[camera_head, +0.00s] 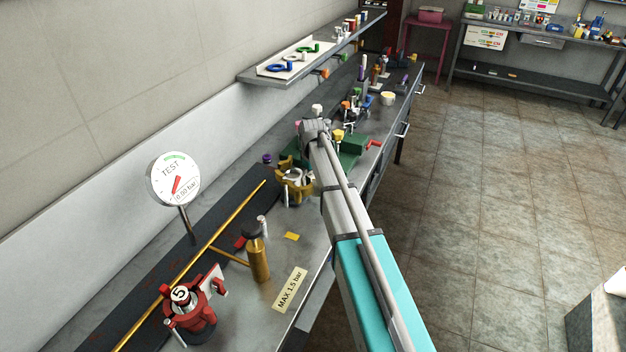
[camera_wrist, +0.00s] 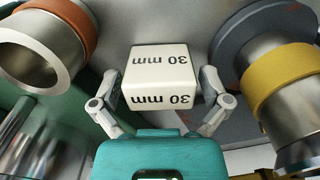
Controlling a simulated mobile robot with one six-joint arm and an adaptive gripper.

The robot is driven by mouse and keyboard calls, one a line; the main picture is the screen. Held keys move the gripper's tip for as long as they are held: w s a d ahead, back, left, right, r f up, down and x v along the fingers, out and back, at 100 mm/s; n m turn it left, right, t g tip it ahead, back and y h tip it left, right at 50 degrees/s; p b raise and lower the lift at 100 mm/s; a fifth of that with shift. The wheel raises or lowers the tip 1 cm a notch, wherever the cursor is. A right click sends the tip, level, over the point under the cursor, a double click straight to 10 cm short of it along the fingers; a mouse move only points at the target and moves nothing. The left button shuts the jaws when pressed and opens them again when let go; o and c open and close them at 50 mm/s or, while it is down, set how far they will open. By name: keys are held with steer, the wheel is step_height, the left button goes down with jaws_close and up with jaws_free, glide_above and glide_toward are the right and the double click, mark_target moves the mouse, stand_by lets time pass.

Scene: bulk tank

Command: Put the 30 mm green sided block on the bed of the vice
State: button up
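A white block marked "30 mm" on two visible faces (camera_wrist: 160,75) sits between the fingers of my gripper (camera_wrist: 161,92) in the wrist view. The fingers lie close against its left and right sides and look closed on it. The faces against the fingers are mostly hidden, and I see no green on the block. In the head view my gripper (camera_head: 317,124) is largely hidden by my arm over the bench, with a small white block-like shape above it. I cannot make out the vice for certain; a green base (camera_head: 352,146) lies beside the arm's end.
Metal cylinders with a brown ring (camera_wrist: 72,28) and a yellow ring (camera_wrist: 282,75) flank the block closely. A red fitting (camera_head: 190,312), a brass cylinder (camera_head: 258,258) and a gauge (camera_head: 174,179) stand nearer on the bench. A shelf (camera_head: 262,82) runs along the wall.

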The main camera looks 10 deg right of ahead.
steer(key=c, duration=1)
steer(key=shift+o, duration=0.2)
steer(key=shift+r, duration=0.2)
step_height(320, 180, up, 10)
steer(key=p, duration=1)
steer(key=shift+f, duration=0.2)
